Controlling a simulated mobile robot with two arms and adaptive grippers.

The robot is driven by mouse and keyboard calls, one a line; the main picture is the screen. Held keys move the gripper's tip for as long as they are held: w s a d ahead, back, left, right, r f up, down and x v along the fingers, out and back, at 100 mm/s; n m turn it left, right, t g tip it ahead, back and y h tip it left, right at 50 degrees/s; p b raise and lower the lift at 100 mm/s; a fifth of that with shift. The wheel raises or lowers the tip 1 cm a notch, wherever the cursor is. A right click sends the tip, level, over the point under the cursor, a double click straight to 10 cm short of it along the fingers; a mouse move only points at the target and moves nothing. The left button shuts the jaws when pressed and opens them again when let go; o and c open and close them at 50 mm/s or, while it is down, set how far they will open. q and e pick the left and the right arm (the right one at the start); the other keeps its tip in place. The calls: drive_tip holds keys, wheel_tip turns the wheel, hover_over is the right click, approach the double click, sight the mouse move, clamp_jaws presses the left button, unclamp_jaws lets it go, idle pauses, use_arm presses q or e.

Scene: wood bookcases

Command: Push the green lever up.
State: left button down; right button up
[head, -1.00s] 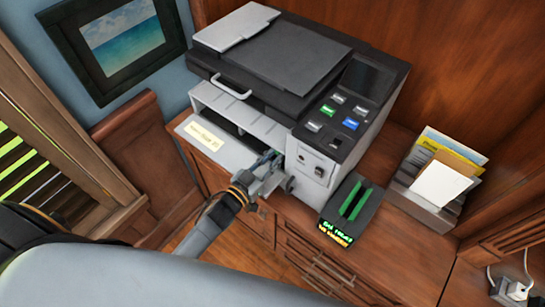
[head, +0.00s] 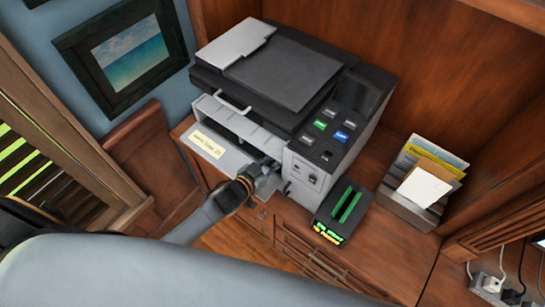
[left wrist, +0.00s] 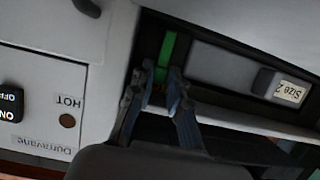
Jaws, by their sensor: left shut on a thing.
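The green lever (left wrist: 167,48) shows in the left wrist view as a short bright green bar in a dark slot of the machine. My left gripper (left wrist: 163,82) is shut on the lever's near end, with a fingertip on each side of it. In the head view my left gripper (head: 268,168) reaches into the open front of the grey and black machine (head: 300,75), beside its control block. The lever is hidden there by the gripper and the machine. My right gripper is in no view.
A block with a "Size 2" label (left wrist: 289,92) sits beside the lever's slot. The machine's panel has an ON/OFF switch (left wrist: 11,101). A black device with green bars (head: 343,208) and a paper holder (head: 412,207) stand to the right on the wooden cabinet.

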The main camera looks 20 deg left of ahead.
use_arm(q)
drive_tip(key=c, duration=1.6)
unclamp_jaws()
drive_tip(key=shift+o, duration=0.2)
drive_tip(key=v, duration=1.2)
